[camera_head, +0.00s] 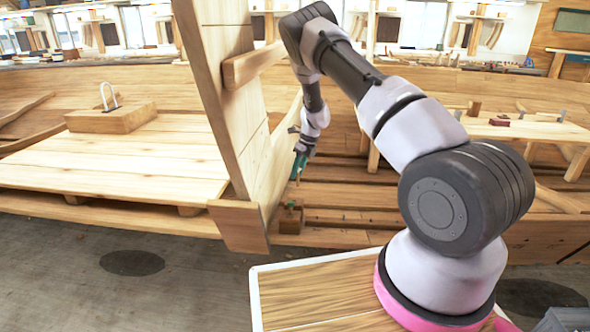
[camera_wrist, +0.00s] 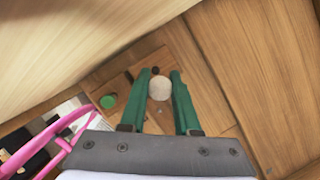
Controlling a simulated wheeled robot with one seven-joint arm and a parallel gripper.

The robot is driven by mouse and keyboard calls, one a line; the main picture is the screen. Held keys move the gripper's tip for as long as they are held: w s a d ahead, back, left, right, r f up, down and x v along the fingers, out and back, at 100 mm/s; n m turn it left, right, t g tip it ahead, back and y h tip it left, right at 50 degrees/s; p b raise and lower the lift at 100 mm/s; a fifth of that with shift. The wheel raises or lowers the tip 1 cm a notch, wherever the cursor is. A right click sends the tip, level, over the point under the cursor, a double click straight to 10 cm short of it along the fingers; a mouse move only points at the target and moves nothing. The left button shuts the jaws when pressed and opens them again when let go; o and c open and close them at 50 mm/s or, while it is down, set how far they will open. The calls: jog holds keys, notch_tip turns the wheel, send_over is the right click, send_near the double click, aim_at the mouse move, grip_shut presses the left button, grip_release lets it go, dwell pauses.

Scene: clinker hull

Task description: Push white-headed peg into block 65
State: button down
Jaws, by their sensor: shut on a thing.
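My gripper (camera_head: 300,158) points down beside the tall plank panel. In the wrist view its green fingers (camera_wrist: 155,90) are shut on the white-headed peg (camera_wrist: 159,88), whose round pale head shows between them. In the head view a thin pale shaft shows below the fingers. A small brown wooden block (camera_head: 290,219) stands just below, at the panel's foot; its number cannot be read. In the wrist view the block (camera_wrist: 122,88) lies under the fingers, with a dark round spot (camera_wrist: 155,70) beside the peg's head. Whether the peg's tip is in a hole is hidden.
A green round head (camera_wrist: 108,101) shows to the left of the fingers. The tall plank panel (camera_head: 228,100) stands close to the left of my gripper. Slatted hull boards (camera_head: 345,195) lie to the right. A wooden platform (camera_head: 120,160) with a handled block (camera_head: 112,117) is at left.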

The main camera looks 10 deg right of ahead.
jog(key=shift+m, duration=0.7)
jog(key=shift+s+x, duration=0.2)
jog(key=shift+x, duration=1.05)
jog(key=shift+s+x, duration=0.2)
jog(key=shift+x, duration=1.05)
jog(key=shift+f, duration=0.2)
jog(key=shift+s+f, duration=0.1)
jog(key=shift+f, duration=0.2)
jog(key=shift+s+f, duration=0.3)
jog(key=shift+f, duration=0.6)
jog(key=c, duration=0.6)
grip_release()
jog(key=shift+o, duration=0.2)
